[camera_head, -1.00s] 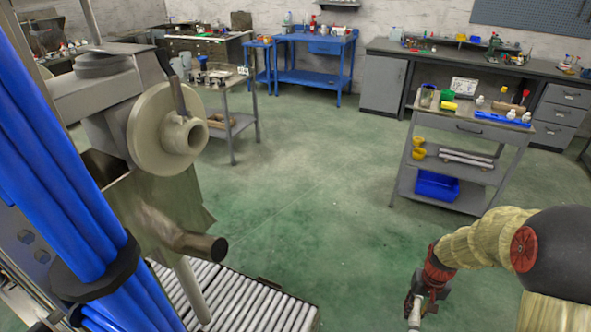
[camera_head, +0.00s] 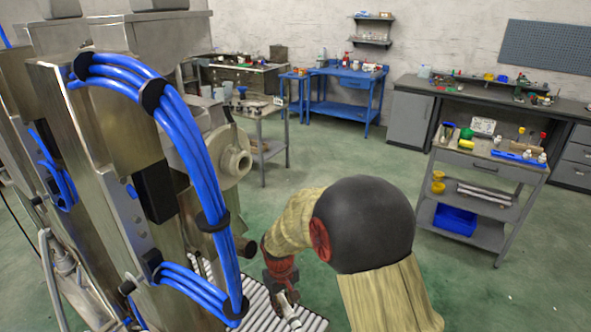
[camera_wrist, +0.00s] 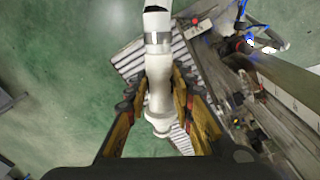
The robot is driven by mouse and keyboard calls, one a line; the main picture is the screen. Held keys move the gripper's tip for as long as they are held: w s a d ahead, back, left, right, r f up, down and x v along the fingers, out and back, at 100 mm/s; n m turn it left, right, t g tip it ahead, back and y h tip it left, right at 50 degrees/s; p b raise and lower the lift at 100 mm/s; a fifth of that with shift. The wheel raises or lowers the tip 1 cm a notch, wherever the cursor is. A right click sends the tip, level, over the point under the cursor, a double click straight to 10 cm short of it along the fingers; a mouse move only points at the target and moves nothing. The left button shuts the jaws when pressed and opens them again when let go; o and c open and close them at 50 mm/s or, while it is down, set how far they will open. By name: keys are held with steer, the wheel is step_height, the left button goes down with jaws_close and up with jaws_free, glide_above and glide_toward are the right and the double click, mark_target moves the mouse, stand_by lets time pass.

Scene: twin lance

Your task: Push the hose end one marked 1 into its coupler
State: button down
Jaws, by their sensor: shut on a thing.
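My gripper (camera_wrist: 160,84) is shut on a pale grey-white hose end (camera_wrist: 158,62), with one finger on each side. The hose end has a grey band and a dark ring near its far tip. No number shows on it. In the head view my gripper (camera_head: 284,290) is small, low in the middle, just right of the machine, and holds the pale hose end (camera_head: 289,312). The hose end is apart from the machine in the wrist view. I cannot tell which part is the coupler marked 1.
A tall metal machine (camera_head: 110,150) with blue hoses (camera_head: 200,165) fills the left. A roller conveyor (camera_head: 262,318) lies low beside it. A grey cart (camera_head: 490,165) stands right, and a blue bench (camera_head: 340,85) stands far back. Green floor between them is clear.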

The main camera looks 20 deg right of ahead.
steer(key=s+d+r+n+h+p, duration=0.1)
steer(key=s+r+n+p, duration=0.1)
steer(key=r+p, duration=1.4)
steer(key=s+d+r+n+t+h+p, duration=0.1)
steer(key=s+r+n+p, duration=0.2)
steer(key=r+p, duration=1.3)
step_height(320, 180, up, 16)
steer(key=shift+s+d+f+h, duration=0.1)
steer(key=shift+s+d+h, duration=0.3)
steer(key=shift+s, duration=0.2)
steer(key=shift+p, duration=0.4)
steer(key=shift+n, duration=0.3)
steer(key=shift+w+a, duration=0.85)
steer(key=shift+w, duration=0.3)
steer(key=shift+w+a, duration=0.8)
steer(key=shift+w, duration=0.3)
steer(key=shift+w+a, duration=0.7)
steer(key=shift+w, duration=0.25)
steer(key=shift+w+a, duration=0.65)
steer(key=shift+w, duration=0.3)
steer(key=c, duration=1.5)
jaws_free()
steer(key=shift+o, duration=0.2)
